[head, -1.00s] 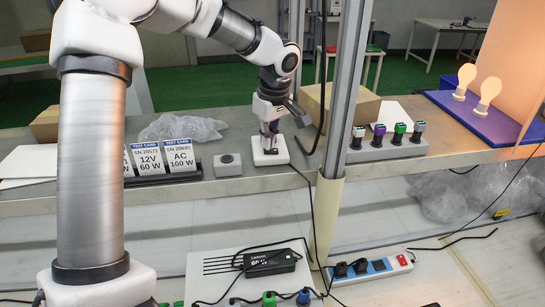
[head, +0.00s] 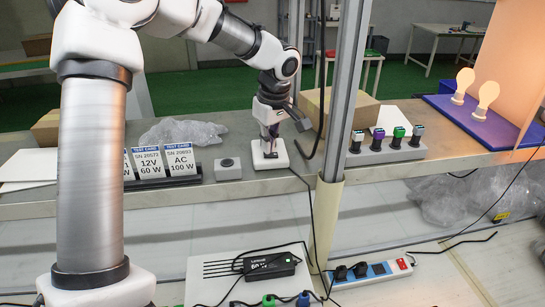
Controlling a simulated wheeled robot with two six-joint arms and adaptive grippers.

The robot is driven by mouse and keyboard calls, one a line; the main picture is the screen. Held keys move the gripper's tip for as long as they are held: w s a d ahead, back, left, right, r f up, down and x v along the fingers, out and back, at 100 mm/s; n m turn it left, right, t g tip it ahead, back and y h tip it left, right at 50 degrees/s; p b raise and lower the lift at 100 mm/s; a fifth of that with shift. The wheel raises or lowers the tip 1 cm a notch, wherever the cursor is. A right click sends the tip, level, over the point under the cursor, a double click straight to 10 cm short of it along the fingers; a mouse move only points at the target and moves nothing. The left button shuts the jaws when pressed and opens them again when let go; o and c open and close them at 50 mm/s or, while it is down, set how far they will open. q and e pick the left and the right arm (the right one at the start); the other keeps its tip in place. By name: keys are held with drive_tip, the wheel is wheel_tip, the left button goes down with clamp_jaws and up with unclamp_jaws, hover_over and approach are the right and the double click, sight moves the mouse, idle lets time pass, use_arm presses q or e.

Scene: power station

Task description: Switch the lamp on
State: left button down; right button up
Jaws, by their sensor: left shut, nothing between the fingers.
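Two pale orange bulbs, the left one (head: 464,82) and the right one (head: 486,96), stand upright on a blue board (head: 500,128) at the right end of the bench. I cannot tell whether either is lit. My left gripper (head: 269,138) is shut and empty, pointing down at a small white block (head: 271,161) on the bench. Its fingertips are at or just above the block; contact is unclear, and they hide part of its top. A grey box with a round button (head: 228,167) sits just left of the block. My right gripper is out of view.
Test cards (head: 180,160) in a black holder stand left of the button box. A grey block with several coloured plugs (head: 387,152) lies right of the metal post (head: 345,90). A black cable (head: 309,195) hangs beside the post. A power strip (head: 378,272) lies below.

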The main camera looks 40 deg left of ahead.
use_arm(q)
drive_tip(key=shift+f+b, duration=1)
drive_tip(key=shift+f, duration=0.2)
idle(0.6)
drive_tip(key=shift+s, duration=0.1)
wheel_tip(320, 180, up, 7)
drive_tip(key=p, duration=0.5)
idle(0.5)
